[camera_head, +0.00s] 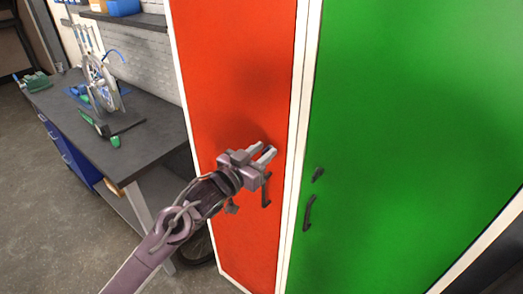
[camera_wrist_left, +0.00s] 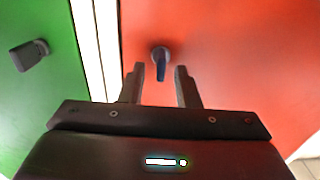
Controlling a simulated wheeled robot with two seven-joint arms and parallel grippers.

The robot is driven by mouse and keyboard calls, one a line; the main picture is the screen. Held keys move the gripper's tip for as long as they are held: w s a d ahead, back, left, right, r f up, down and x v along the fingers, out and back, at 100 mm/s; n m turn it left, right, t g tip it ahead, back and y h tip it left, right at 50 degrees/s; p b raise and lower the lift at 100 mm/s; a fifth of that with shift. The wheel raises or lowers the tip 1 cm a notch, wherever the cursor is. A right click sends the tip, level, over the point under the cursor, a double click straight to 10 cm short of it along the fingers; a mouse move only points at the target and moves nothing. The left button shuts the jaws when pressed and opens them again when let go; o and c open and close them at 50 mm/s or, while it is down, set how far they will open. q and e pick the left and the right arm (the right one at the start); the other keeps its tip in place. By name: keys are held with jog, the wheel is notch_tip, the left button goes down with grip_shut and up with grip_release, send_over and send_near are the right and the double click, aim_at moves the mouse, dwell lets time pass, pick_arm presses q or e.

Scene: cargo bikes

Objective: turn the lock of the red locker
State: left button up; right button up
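The red locker door (camera_head: 235,70) stands in the middle of the head view, with a dark upright handle (camera_head: 266,190). My left gripper (camera_head: 266,154) is in front of this door, just above the handle, and hides the lock in the head view. In the left wrist view the dark lock knob (camera_wrist_left: 160,58) shows on the red door (camera_wrist_left: 240,50). My left gripper (camera_wrist_left: 159,72) is open there, one finger on each side of the knob's lower tab. I cannot tell whether the fingers touch it. My right gripper is out of view.
A green locker door (camera_head: 410,110) adjoins on the right, with a dark lock (camera_head: 318,174) and handle (camera_head: 308,213). A grey workbench (camera_head: 150,135) with a wheel stand (camera_head: 103,85) and tools stands at the left. The floor (camera_head: 50,230) at the lower left is clear.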

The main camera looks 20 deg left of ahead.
pick_arm(q)
grip_shut()
jog(key=shift+f+m, duration=0.1)
jog(key=shift+m, duration=0.2)
jog(key=m+b, duration=0.1)
jog(key=m, duration=0.1)
jog(key=shift+s+d+m+b, duration=0.1)
jog(key=shift+d+m+b, duration=0.05)
jog(key=shift+m+b, duration=0.15)
jog(key=shift+s+d+f+m+b, duration=0.1)
jog(key=shift+d+f+m+b, duration=0.1)
jog(key=shift+m+b, duration=2)
jog(key=shift+d+f+m+b, duration=0.15)
jog(key=shift+m+b, duration=1.45)
jog(key=shift+m, duration=1.15)
jog(key=shift+s+d+f+m+b, duration=0.1)
jog(key=shift+f+m+b, duration=0.1)
jog(key=shift+m+b, duration=2)
jog(key=shift+m+p, duration=0.3)
jog(key=shift+m, duration=0.05)
